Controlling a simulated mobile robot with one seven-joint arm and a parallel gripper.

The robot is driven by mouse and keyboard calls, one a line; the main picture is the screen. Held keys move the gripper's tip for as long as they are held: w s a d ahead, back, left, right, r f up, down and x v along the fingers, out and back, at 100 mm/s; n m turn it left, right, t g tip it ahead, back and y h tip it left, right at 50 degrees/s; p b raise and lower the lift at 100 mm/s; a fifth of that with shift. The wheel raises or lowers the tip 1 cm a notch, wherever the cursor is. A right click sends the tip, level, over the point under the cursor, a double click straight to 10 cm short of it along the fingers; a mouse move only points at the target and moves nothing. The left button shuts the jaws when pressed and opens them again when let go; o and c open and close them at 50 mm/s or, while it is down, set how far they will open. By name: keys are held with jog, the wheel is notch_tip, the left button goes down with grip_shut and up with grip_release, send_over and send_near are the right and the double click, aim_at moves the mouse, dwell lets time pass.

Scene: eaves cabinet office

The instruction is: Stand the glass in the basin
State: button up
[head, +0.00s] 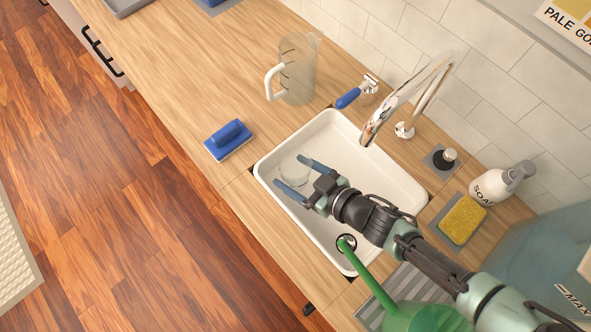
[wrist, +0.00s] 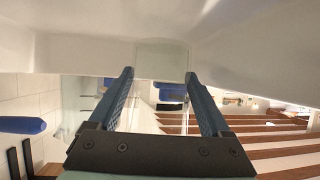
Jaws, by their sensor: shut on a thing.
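The clear glass (head: 292,170) is in the white basin (head: 400,183), near its left end. My gripper (head: 291,172) reaches into the basin from the right with its two blue fingers on either side of the glass. In the wrist view my gripper (wrist: 160,80) is shut on the glass (wrist: 163,56), a pale see-through shape between the fingertips. The glass is faint, and I cannot tell whether its base touches the basin floor.
The chrome tap (head: 410,95) arches over the basin's back edge. A green watering can (head: 425,317) stands at the lower right, its spout reaching over the drain. A clear jug (head: 298,72), blue-handled brush (head: 348,98), blue scrubber (head: 228,138), yellow sponge (head: 462,220) and soap bottle (head: 497,185) surround the basin.

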jog(key=o, duration=1.6)
jog(key=shift+c, duration=0.2)
jog(key=shift+r, duration=0.2)
jog(key=p+v, duration=0.6)
jog(key=v, duration=0.6)
jog(key=shift+r, duration=0.35)
